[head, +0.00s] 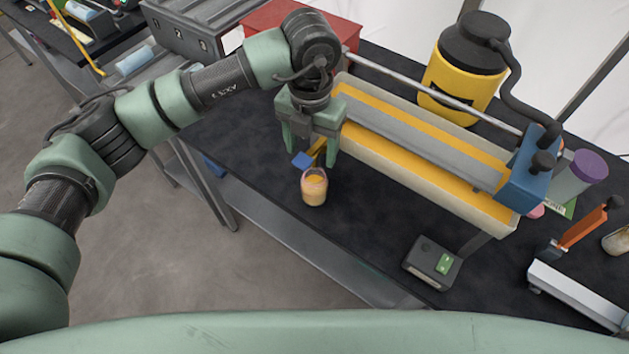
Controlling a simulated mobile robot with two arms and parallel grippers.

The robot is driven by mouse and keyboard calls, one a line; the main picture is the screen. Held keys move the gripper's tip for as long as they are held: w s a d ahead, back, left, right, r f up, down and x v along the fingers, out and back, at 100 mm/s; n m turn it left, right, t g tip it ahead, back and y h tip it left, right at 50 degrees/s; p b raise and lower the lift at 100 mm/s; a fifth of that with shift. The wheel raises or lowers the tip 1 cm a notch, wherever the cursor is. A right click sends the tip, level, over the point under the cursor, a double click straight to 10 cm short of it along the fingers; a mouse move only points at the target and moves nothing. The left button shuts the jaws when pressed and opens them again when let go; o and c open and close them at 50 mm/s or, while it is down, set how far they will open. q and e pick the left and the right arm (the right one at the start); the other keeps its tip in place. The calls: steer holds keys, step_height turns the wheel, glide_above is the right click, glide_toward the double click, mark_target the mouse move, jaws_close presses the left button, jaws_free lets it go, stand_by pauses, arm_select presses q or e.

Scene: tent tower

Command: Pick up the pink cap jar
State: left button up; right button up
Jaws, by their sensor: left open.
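A small jar (314,188) with orange contents and a pinkish top stands upright on the black tabletop, near the table's left front edge. My left gripper (310,157) points down just behind and above the jar in the picture. Its two fingers are apart, and I see nothing held between them. A blue and yellow piece (303,160) shows by the fingers; whether it touches them I cannot tell. My right gripper is not in view.
A long cream machine with orange strips (430,155) stands right of the gripper. Behind it is a yellow canister (458,75). A small grey box with a green switch (432,262) sits at the front edge. A purple-lidded container (577,177) stands at right. Black tabletop (365,225) is clear right of the jar.

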mark_target(314, 172)
arm_select(q)
steer(key=shift+s+f, duration=0.15)
steer(key=shift+f, duration=0.2)
steer(key=f+p, duration=0.2)
steer(key=f, duration=0.1)
steer(key=f+p, duration=0.1)
steer(key=shift+s+d+f, duration=0.15)
steer(key=shift+s+d, duration=0.15)
steer(key=shift+s, duration=0.05)
steer(key=shift+w+f, duration=0.1)
steer(key=shift+f, duration=0.25)
jaws_close()
